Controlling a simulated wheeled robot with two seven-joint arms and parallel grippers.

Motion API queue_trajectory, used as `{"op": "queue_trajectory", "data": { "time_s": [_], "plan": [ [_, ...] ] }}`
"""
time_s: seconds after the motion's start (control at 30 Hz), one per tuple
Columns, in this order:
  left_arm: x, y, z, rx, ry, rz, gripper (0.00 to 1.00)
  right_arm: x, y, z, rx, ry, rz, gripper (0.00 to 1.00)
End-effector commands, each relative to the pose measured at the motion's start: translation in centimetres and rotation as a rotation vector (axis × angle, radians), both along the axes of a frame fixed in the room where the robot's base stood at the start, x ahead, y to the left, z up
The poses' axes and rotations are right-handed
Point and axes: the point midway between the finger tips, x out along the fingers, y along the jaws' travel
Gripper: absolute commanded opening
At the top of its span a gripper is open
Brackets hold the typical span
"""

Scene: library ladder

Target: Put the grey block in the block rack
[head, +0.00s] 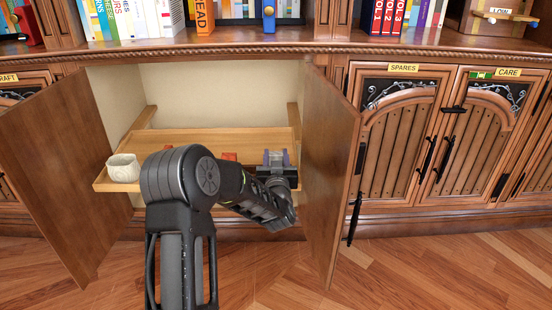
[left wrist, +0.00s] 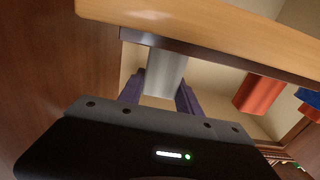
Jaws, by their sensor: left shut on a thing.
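My left gripper (head: 278,158) reaches into the open cabinet at the right end of a wooden pull-out shelf (head: 190,142). In the left wrist view, its purple fingers (left wrist: 161,80) are shut on the grey block (left wrist: 165,70), one finger on each side. One end of the block meets a dark strip (left wrist: 200,60) along a wooden edge in that view; I cannot tell whether they touch. In the head view the block is too small to make out clearly. I cannot pick out the block rack with certainty. My right gripper is not in view.
A white mug (head: 123,168) stands at the shelf's left end. A red block (left wrist: 258,93) and a blue one (left wrist: 308,97) show in the wrist view.

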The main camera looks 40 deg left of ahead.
Motion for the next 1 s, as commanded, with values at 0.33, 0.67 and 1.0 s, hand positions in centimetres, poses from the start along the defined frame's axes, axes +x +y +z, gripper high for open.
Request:
{"op": "queue_trajectory", "data": {
  "time_s": [0.33,0.67,1.0],
  "plan": [
    [0.0,0.0,-0.3,-0.001,0.001,0.0,0.51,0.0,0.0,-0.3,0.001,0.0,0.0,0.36],
    [0.0,0.0,-0.3,-0.001,0.001,0.0,0.62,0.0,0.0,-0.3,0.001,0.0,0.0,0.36],
    [-1.5,-1.3,0.1,-0.002,0.004,-0.003,0.62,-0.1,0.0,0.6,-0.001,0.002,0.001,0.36]
  ]
}}
